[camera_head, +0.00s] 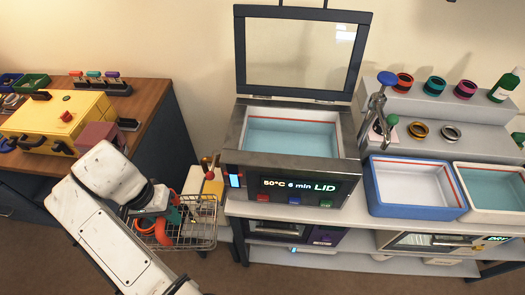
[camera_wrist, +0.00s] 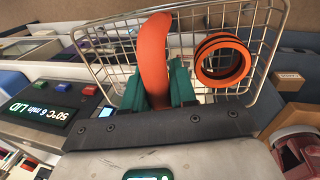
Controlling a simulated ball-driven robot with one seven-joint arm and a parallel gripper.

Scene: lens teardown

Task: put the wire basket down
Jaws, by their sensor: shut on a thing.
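The wire basket (camera_head: 197,238) hangs low in the gap between the left desk and the bench with the bath. In the wrist view the basket's wire mesh (camera_wrist: 262,45) spreads beyond my fingers. My gripper (camera_wrist: 157,88) has teal fingers shut on the basket's orange handle (camera_wrist: 153,50). In the head view my gripper (camera_head: 170,217) is partly hidden by my arm. An orange-red ring (camera_wrist: 222,60) with dark bands lies in the basket, right of the handle in the wrist view. Whether the basket's underside touches anything is hidden.
An open bath (camera_head: 290,137) with bluish liquid stands on the bench, lid raised, display reading "50°C 6 min LID". Right of it are a blue-rimmed tray (camera_head: 410,188) and a cream-rimmed tray (camera_head: 492,190). The wooden desk (camera_head: 150,100) at left holds a yellow box (camera_head: 58,122).

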